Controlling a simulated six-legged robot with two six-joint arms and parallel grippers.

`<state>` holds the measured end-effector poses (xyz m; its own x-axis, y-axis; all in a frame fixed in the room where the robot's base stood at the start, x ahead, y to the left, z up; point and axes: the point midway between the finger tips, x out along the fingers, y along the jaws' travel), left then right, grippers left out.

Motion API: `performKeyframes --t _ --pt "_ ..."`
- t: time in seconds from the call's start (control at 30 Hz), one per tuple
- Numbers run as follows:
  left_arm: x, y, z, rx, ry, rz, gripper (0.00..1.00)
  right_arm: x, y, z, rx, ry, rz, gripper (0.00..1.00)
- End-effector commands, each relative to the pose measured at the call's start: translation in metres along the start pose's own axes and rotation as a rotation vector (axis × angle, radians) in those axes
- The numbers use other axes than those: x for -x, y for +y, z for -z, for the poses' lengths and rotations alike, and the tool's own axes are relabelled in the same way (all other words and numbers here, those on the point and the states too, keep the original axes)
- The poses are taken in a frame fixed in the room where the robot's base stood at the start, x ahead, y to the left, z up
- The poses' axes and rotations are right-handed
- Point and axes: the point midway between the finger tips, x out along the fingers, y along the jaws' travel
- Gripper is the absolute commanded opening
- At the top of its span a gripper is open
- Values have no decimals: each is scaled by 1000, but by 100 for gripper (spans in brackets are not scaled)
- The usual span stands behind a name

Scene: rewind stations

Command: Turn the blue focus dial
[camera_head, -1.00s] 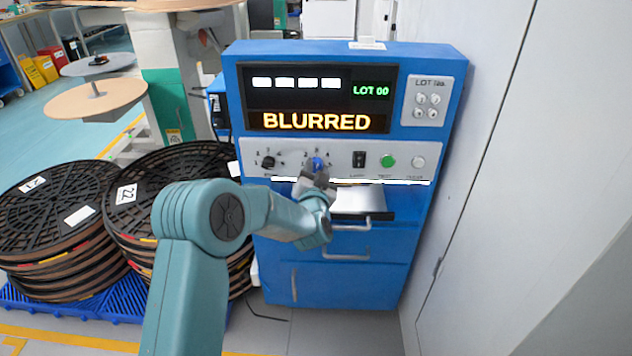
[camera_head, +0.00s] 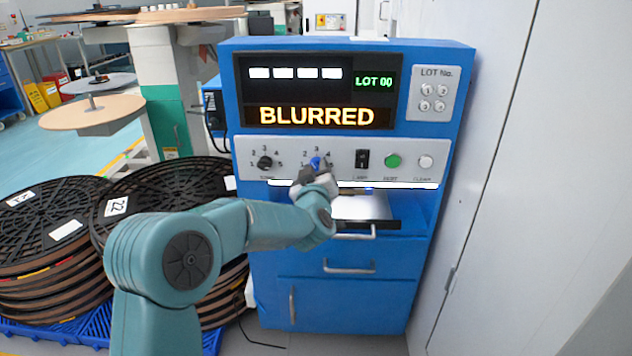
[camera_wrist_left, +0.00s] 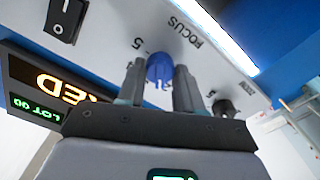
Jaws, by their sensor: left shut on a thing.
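The blue focus dial (camera_head: 316,163) is on the grey control panel of the blue machine, with numbers around it. In the left wrist view the dial (camera_wrist_left: 159,68) sits between the two fingers, under the word FOCUS. My left gripper (camera_head: 314,174) is shut on the dial and hides its lower part in the head view; the fingers also show in the left wrist view (camera_wrist_left: 158,86). The display (camera_head: 317,117) reads BLURRED in yellow and LOT 00 in green. My right gripper is not in view.
A black dial (camera_head: 265,162) is left of the blue one. A black lamp switch (camera_head: 362,159), a green button (camera_head: 393,160) and a white button (camera_head: 426,161) are to the right. A lit tray recess is below. Stacked black reels (camera_head: 50,228) stand at left; a pale wall is at right.

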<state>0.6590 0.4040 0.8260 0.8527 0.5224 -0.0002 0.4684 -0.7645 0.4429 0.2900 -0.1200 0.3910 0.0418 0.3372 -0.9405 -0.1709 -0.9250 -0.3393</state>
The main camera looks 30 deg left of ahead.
Motion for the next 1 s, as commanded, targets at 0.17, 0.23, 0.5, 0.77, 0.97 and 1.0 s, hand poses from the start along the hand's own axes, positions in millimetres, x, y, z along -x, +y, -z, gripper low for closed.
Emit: performKeyframes --t 0.17,0.23,0.5,0.77,0.97,1.0 --pt "0 -2 -5 167 0 0 5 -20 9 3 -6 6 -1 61" --pt "0 -2 -5 234 -1 -1 5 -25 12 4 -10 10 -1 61" --pt "0 -2 -5 490 -1 0 5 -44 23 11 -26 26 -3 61" --pt "0 -2 -4 733 0 0 5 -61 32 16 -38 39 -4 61" --pt "0 -2 -4 895 0 1 5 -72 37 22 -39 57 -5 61" --pt "0 -2 -3 923 0 1 5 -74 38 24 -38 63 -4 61"
